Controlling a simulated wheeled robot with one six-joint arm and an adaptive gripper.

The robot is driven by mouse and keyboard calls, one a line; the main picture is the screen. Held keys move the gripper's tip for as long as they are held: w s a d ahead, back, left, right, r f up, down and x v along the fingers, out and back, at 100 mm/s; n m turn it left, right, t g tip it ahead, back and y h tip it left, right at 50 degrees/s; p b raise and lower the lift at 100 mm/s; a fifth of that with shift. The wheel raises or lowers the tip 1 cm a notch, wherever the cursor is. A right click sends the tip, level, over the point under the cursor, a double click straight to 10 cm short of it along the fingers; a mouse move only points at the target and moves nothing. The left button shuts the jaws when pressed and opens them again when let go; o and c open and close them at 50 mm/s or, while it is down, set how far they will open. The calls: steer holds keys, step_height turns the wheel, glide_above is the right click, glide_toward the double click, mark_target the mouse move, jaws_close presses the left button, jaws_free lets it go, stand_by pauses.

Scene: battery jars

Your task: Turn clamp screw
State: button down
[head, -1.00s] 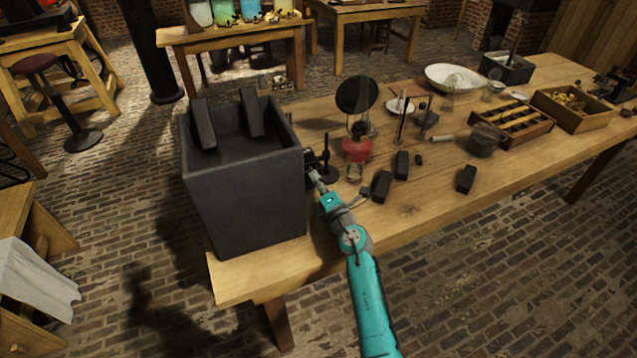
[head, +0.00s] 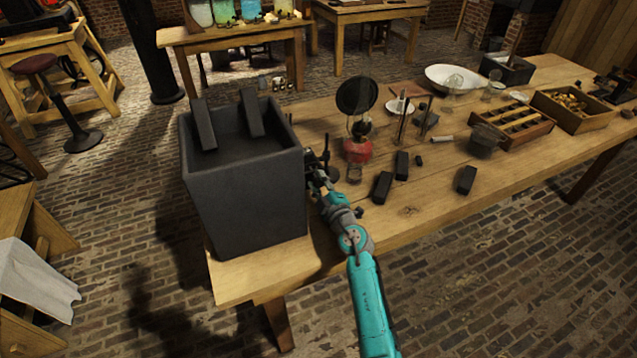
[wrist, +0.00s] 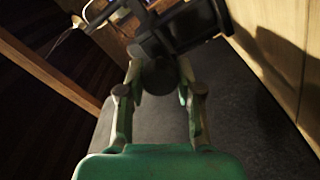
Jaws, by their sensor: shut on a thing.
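My gripper (wrist: 157,88) is shut on a round dark screw head (wrist: 158,76), with one finger on each side of it in the wrist view. The screw head sits at the near end of a dark clamp (wrist: 182,28), whose frame runs toward the top of that view. In the head view my gripper (head: 318,182) is at the right side of the large dark grey jar (head: 245,205), close to its wall. There the clamp shows only as small dark parts (head: 325,158), partly hidden by my gripper, and the screw head cannot be made out.
The wooden table (head: 410,210) carries a red-based burner (head: 357,150) with a round dark disc above it, right of my gripper. Several small black blocks (head: 382,187) lie in front of it. A compartment tray (head: 515,125) and a box (head: 572,106) stand farther right.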

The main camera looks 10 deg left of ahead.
steer(key=shift+m, duration=1.1)
steer(key=c, duration=0.7)
jaws_free()
steer(key=shift+c, duration=0.2)
steer(key=shift+d, duration=0.1)
steer(key=v, duration=1.2)
